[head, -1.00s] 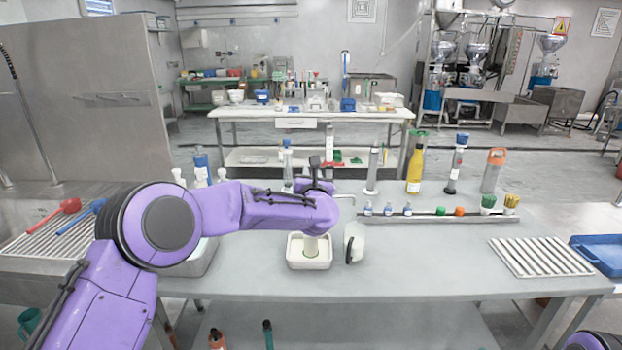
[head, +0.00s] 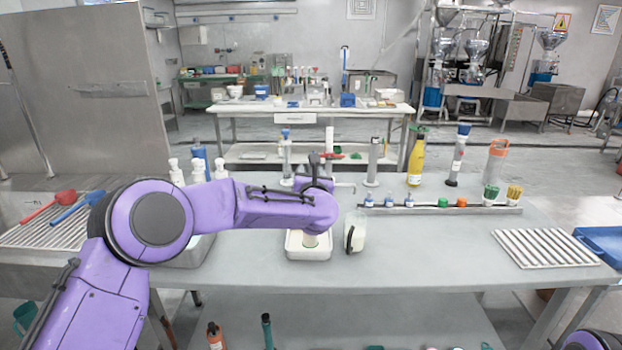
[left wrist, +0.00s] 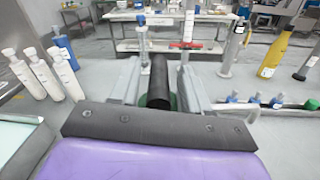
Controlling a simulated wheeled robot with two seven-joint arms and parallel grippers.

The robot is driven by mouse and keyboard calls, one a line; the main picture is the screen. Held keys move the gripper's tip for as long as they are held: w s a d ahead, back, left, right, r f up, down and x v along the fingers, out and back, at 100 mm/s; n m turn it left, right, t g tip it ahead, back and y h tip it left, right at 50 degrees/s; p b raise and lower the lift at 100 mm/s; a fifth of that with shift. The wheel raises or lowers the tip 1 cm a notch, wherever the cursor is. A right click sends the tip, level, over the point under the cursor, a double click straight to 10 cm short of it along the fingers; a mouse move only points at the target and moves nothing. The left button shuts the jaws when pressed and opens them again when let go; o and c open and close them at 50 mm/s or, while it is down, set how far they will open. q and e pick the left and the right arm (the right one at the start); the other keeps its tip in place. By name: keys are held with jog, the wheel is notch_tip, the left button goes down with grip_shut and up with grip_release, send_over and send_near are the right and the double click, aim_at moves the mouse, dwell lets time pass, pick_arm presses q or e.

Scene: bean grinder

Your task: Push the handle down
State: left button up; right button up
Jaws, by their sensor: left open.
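The black handle (left wrist: 160,80) stands between the two grey fingers of my left gripper (left wrist: 160,64) in the left wrist view. The fingers are apart, one on each side of it; I cannot tell whether either touches it. In the head view the top of a dark upright part (head: 314,160), probably this handle, shows above my purple left wrist. My wrist hides most of the grinder behind it. My right gripper is out of view.
A clear jug (head: 357,232) with a dark handle stands just right of the base. White bottles (head: 176,172) stand behind my left arm. A yellow bottle (head: 416,162) and a rack (head: 430,209) of small items are at the back right. The front right tabletop (head: 430,255) is clear.

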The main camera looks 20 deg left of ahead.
pick_arm(q)
jog(key=b+v, duration=0.3)
jog(key=v, duration=0.7)
jog(key=shift+f, duration=0.15)
